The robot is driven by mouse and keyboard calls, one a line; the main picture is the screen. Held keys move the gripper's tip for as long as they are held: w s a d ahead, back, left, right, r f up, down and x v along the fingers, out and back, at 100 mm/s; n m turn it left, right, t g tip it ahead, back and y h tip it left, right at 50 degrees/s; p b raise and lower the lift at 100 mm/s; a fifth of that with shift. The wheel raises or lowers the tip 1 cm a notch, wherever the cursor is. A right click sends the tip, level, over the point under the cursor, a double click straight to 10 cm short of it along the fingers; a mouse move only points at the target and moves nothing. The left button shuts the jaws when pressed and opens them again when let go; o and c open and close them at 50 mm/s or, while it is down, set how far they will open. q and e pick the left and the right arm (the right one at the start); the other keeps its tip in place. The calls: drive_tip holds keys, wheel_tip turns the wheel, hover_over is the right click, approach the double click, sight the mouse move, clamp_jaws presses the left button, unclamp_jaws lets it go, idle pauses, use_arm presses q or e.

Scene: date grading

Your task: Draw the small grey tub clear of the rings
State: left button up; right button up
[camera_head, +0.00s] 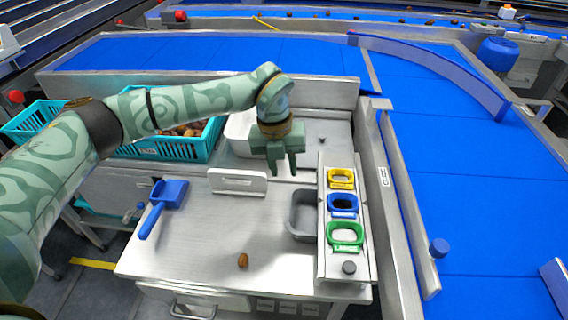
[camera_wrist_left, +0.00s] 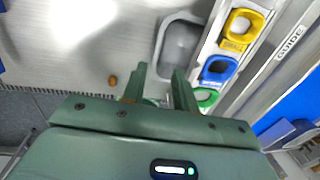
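The small grey tub (camera_head: 297,229) sits on the steel bench, against the left side of the ring strip. It also shows in the left wrist view (camera_wrist_left: 164,55), apparently empty. The rings stand in a row on the strip: yellow (camera_head: 341,171), blue (camera_head: 329,205) and green (camera_head: 331,241). My left gripper (camera_head: 284,172) points down above the bench, over the far side of the tub in the head view. Its fingers are apart with nothing between them, also in the left wrist view (camera_wrist_left: 159,84). My right gripper is not in view.
A blue scoop (camera_head: 170,194) lies at the bench's left, and a single date (camera_head: 243,260) near the front. A white upright plate (camera_head: 237,182) stands behind. A teal crate (camera_head: 211,138) of dates is at the back left. The blue conveyor (camera_head: 450,210) runs on the right.

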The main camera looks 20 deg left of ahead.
sight(290, 203)
use_arm(q)
drive_tip(key=shift+f, duration=0.1)
drive_tip(key=f+b, duration=0.1)
drive_tip(key=f, duration=0.4)
drive_tip(key=d+f+b, duration=0.1)
drive_tip(key=f+b, duration=0.1)
drive_tip(key=f, duration=0.3)
drive_tip(key=d+f+b, duration=0.1)
drive_tip(key=f+b, duration=0.1)
drive_tip(key=f, duration=0.4)
drive_tip(key=shift+w+d, duration=0.1)
drive_tip(key=shift+w, duration=0.15)
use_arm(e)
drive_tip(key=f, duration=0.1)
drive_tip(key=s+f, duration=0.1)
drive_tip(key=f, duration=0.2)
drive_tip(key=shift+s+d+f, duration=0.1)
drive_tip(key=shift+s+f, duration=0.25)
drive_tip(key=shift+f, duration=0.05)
